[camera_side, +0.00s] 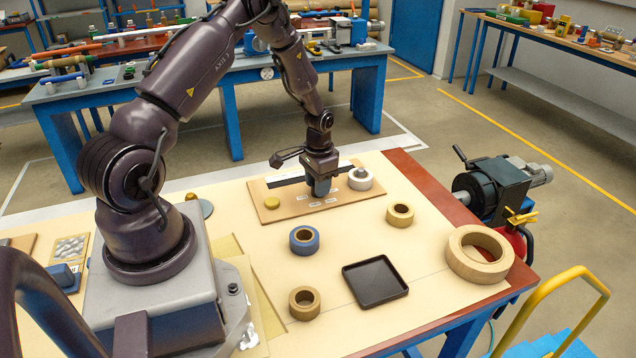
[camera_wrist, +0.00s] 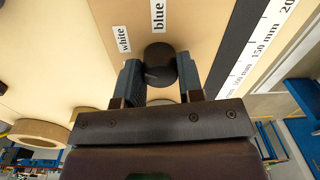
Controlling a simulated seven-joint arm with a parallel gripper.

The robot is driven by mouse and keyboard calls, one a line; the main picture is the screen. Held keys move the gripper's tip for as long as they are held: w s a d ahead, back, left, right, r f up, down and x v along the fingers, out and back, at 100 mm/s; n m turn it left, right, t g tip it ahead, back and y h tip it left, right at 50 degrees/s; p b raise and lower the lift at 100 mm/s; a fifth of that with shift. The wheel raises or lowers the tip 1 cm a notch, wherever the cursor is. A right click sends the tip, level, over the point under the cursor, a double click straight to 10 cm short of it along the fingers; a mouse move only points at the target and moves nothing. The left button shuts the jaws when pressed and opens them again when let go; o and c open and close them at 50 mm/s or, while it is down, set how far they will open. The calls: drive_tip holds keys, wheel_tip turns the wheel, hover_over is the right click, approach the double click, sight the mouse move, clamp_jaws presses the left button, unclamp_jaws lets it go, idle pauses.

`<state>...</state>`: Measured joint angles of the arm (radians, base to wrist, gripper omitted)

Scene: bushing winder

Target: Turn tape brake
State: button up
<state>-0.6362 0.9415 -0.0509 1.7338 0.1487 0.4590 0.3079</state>
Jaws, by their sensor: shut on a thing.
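My gripper (camera_side: 319,188) is low over a tan board (camera_side: 285,213) on the table in the side view. In the wrist view my gripper (camera_wrist: 160,78) has its two fingers on either side of a dark round knob (camera_wrist: 159,58), shut on it. The knob appears to be the tape brake. It sits beside printed labels reading "white" (camera_wrist: 123,39) and "blue" (camera_wrist: 158,14). In the side view the knob is hidden behind the fingers, and its turn angle cannot be told.
A white tape roll (camera_side: 360,180) is on the board right of my gripper, a yellow disc (camera_side: 271,203) left. A black bar (camera_side: 285,181) and ruler (camera_wrist: 262,45) run along the board. Blue roll (camera_side: 304,247), tan rolls (camera_side: 400,218) and black tray (camera_side: 355,292) stand in front.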

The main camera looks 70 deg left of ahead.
sight(315, 198)
drive_tip(key=shift+m, duration=0.5)
drive_tip(key=o, duration=0.9)
wheel_tip(315, 198, up, 13)
drive_tip(key=shift+d, duration=0.15)
drive_tip(key=s+d+r+t, duration=0.2)
drive_tip(key=s+d+r, duration=0.3)
drive_tip(key=d, duration=0.3)
drive_tip(key=s+d+r+t, duration=0.1)
drive_tip(key=s+d+r, duration=0.4)
drive_tip(key=d+r, duration=0.2)
drive_tip(key=s+d+r+t, duration=0.2)
drive_tip(key=s+d+r, duration=0.3)
drive_tip(key=d+r, duration=0.3)
drive_tip(key=shift+d+r+m+t, duration=0.15)
drive_tip(key=shift+d+m+t, duration=0.15)
drive_tip(key=shift+m, duration=0.1)
